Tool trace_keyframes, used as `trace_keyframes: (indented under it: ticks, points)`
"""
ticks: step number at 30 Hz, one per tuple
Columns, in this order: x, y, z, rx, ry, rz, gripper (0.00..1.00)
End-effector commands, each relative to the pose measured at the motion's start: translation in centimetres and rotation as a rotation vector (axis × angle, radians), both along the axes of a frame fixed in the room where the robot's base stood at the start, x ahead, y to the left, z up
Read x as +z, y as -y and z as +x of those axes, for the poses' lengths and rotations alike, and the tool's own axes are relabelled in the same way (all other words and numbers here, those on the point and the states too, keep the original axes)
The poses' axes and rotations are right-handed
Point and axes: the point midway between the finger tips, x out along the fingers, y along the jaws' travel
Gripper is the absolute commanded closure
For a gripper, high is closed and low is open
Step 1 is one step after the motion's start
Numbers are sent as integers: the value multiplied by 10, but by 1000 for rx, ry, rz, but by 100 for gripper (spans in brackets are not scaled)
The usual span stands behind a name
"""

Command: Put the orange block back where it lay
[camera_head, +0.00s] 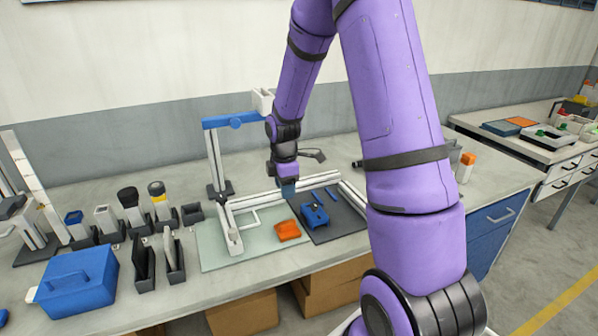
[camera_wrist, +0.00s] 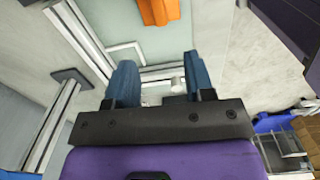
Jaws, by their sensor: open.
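The orange block (camera_head: 288,230) lies on the pale green mat (camera_head: 212,256), near its right edge beside the dark mat (camera_head: 345,222). In the wrist view the orange block (camera_wrist: 158,10) shows at the top edge and is partly cut off. My gripper (camera_head: 288,188) is above the back of the work area, behind the block and apart from it. In the wrist view my gripper (camera_wrist: 160,80) has its two blue fingers spread, with nothing between them.
A blue part (camera_head: 314,214) sits on the dark mat, right of the block. A white frame with a blue top bar (camera_head: 232,121) stands at the left of the mats. A blue box (camera_head: 78,284) and several holders stand further left. The table's front strip is clear.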

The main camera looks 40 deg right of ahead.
Motion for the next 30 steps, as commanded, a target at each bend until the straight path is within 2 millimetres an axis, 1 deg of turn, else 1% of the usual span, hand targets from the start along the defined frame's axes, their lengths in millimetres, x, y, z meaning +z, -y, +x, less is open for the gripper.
trace_keyframes:
  ticks: [1,5,6,8,9,11,12,15,20,24,30]
  points:
    - [15,-4,-2,-26,17,-6,51]
    - [59,-19,-14,-140,62,-18,51]
    - [73,-24,-18,-180,77,-19,51]
    - [93,-32,-27,-240,98,-20,51]
    - [106,-37,-33,-280,114,-18,51]
    - [124,-44,-43,-339,136,-15,51]
    - [136,-49,-50,-379,151,-11,51]
    - [163,-61,-70,-478,189,1,51]
    - [201,-79,-105,-634,248,35,51]
    - [228,-93,-139,-769,295,78,51]
    - [256,-110,-190,-958,351,160,51]
